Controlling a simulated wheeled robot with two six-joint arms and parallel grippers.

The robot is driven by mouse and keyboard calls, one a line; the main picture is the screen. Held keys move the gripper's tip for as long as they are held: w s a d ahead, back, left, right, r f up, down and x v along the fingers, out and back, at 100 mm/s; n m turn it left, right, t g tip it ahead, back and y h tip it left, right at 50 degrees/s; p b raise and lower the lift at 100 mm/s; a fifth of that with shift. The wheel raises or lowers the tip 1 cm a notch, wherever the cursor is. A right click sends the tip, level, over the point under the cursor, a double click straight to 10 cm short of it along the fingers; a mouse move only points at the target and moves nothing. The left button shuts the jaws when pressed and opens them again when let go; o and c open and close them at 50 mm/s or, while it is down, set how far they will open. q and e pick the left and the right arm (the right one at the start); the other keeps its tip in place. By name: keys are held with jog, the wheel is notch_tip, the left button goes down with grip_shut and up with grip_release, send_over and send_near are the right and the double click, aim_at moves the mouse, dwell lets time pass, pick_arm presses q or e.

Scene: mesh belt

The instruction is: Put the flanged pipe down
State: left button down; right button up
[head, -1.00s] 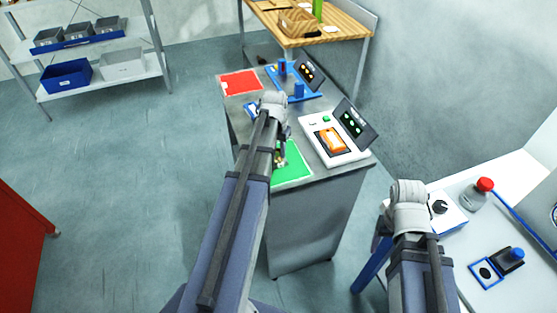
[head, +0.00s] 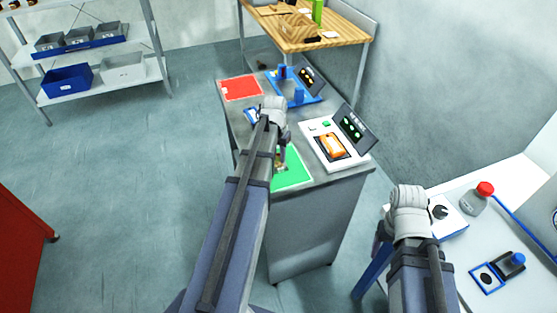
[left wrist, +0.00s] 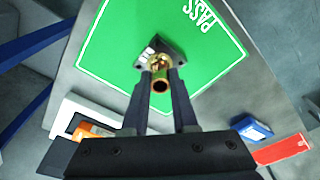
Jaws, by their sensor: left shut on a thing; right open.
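My left gripper (left wrist: 160,80) is shut on the flanged pipe, a brass-coloured tube (left wrist: 159,84) with a dark square flange at its far end. In the left wrist view the pipe's open end faces the camera, and the flange lies against the green PASS mat (left wrist: 110,45) as background. I cannot tell whether the flange touches the mat. In the head view my left arm reaches over the grey cabinet, with the left gripper (head: 281,157) above the green mat (head: 294,174); the pipe is mostly hidden there. My right gripper (head: 380,242) is open, beside the white table at right.
A red mat (head: 241,88) lies at the cabinet's far left. A white device with an orange block (head: 332,146) stands right of the green mat, and a blue fixture (head: 298,95) stands behind. A small blue item (left wrist: 252,130) lies between the mats.

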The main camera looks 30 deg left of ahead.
notch_tip(320, 180, up, 10)
jog(key=p, duration=1)
